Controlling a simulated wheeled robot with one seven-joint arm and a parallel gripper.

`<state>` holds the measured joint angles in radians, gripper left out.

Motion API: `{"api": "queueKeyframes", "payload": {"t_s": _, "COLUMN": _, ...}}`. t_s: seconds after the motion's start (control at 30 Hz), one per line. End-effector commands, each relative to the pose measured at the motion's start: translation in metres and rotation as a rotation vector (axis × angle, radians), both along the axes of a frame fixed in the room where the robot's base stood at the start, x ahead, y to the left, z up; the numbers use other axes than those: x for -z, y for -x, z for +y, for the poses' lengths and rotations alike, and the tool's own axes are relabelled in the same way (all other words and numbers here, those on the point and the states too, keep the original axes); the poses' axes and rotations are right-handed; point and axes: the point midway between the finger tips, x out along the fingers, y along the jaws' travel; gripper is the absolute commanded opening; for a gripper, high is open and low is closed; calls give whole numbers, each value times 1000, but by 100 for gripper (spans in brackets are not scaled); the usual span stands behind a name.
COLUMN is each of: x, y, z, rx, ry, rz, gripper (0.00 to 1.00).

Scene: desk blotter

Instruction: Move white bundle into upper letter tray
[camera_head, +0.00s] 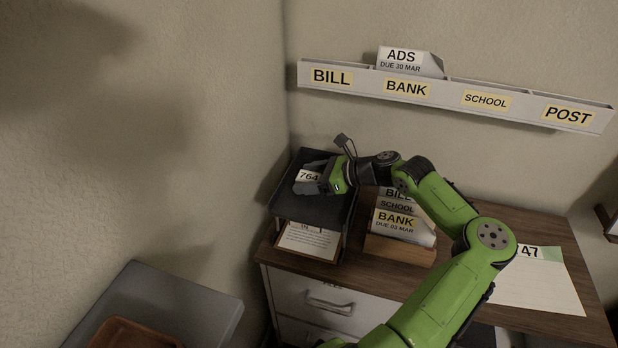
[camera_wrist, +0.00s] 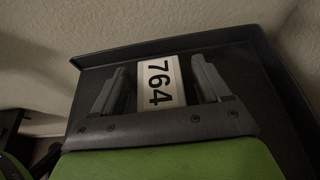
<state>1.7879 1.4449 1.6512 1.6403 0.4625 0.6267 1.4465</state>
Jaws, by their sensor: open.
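The white bundle (camera_head: 308,176), marked 764, lies in the dark upper letter tray (camera_head: 338,217) at the left of the desk. In the wrist view the bundle (camera_wrist: 159,82) lies between my two fingers, with the dark tray (camera_wrist: 240,58) around it. My gripper (camera_head: 311,180) is open at the tray, its fingers on either side of the bundle. In the wrist view my gripper (camera_wrist: 160,88) shows gaps between the fingers and the bundle. The far end of the bundle is in view; its near end is hidden by my gripper.
Under the upper tray, a lower level holds a paper (camera_head: 308,240). A wooden letter box (camera_head: 400,250) with envelopes stands to the right. A labelled wall rack (camera_head: 450,92) holds an ADS envelope (camera_head: 410,61). A sheet marked 47 (camera_head: 540,285) lies at the right.

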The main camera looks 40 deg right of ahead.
Motion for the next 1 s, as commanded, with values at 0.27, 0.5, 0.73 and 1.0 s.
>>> {"api": "queueKeyframes", "payload": {"t_s": 0.27, "x": -21, "y": 33, "z": -19, "rx": 6, "ry": 2, "rz": 1, "gripper": 76}}
{"api": "queueKeyframes", "payload": {"t_s": 0.5, "x": -44, "y": 82, "z": -43, "rx": 3, "ry": 1, "rz": 0, "gripper": 76}}
{"api": "queueKeyframes", "payload": {"t_s": 0.73, "x": -49, "y": 99, "z": -51, "rx": 0, "ry": 0, "rz": 1, "gripper": 76}}
{"api": "queueKeyframes", "payload": {"t_s": 1.0, "x": -49, "y": 98, "z": -51, "rx": 0, "ry": 0, "rz": 0, "gripper": 76}}
